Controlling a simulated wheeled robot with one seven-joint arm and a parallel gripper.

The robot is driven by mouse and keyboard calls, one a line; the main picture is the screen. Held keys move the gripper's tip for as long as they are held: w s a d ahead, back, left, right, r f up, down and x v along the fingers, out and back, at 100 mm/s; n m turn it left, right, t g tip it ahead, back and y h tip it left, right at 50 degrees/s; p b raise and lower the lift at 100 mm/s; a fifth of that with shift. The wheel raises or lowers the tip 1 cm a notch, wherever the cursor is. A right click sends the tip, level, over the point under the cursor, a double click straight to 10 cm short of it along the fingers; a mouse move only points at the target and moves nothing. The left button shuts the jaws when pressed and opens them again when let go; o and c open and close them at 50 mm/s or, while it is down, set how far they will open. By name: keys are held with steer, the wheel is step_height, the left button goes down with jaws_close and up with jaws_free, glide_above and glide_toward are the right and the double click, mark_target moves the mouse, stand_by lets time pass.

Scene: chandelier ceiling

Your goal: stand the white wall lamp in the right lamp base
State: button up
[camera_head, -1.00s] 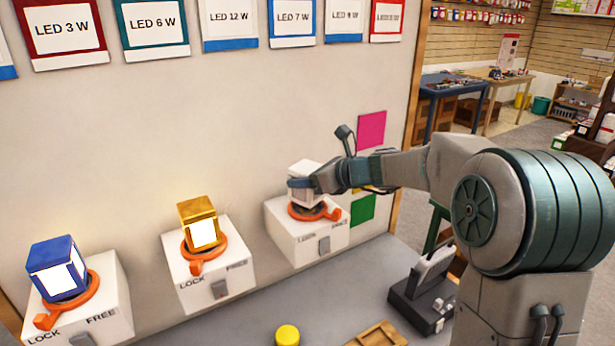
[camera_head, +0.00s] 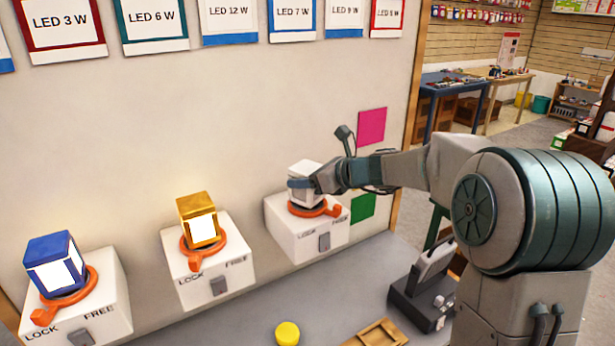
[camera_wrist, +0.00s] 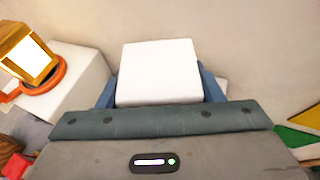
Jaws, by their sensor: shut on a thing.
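The white wall lamp (camera_head: 304,170) is a white block at the right lamp base, upright or nearly so. My gripper (camera_head: 303,186) is shut on it, with blue fingers on its sides. In the wrist view the lamp's white top (camera_wrist: 158,72) sits between the fingers (camera_wrist: 160,93). The right lamp base (camera_head: 298,236) is a white box with an orange lever ring (camera_head: 322,211) and a grey front switch. The lamp's lower end is at the ring; I cannot tell whether it is fully seated. The ring is partly hidden by the lamp.
A lit gold lamp (camera_head: 197,214) and a blue lamp (camera_head: 52,257) stand in the other two bases, to the left. A yellow round object (camera_head: 287,334), a wooden tray (camera_head: 378,334) and a dark device (camera_head: 422,292) are on the grey counter. The wall is close behind.

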steer(key=shift+f, duration=0.25)
steer(key=o, duration=1.2)
steer(key=shift+s+d, duration=0.1)
steer(key=shift+d, duration=0.05)
steer(key=b+v, duration=0.2)
steer(key=v, duration=1.1)
steer(key=s+d+f+n+g+h, duration=0.1)
steer(key=s+d+f+n+h, duration=0.1)
steer(key=s+f+n, duration=0.3)
steer(key=s+d+f+n+g+h, duration=0.2)
steer(key=s+f+n+h, duration=0.3)
steer(key=s+n, duration=0.6)
steer(key=s+d+f+n+g+h, duration=0.1)
steer(key=s+d+f+n+h, duration=0.3)
steer(key=s, duration=0.7)
steer(key=shift+s+f+n, duration=0.2)
steer(key=shift+f+n, duration=0.3)
steer(key=shift+n, duration=0.65)
steer(key=shift+s+f+n, duration=0.2)
steer(key=shift+f+n, duration=0.3)
steer(key=shift+n, duration=0.65)
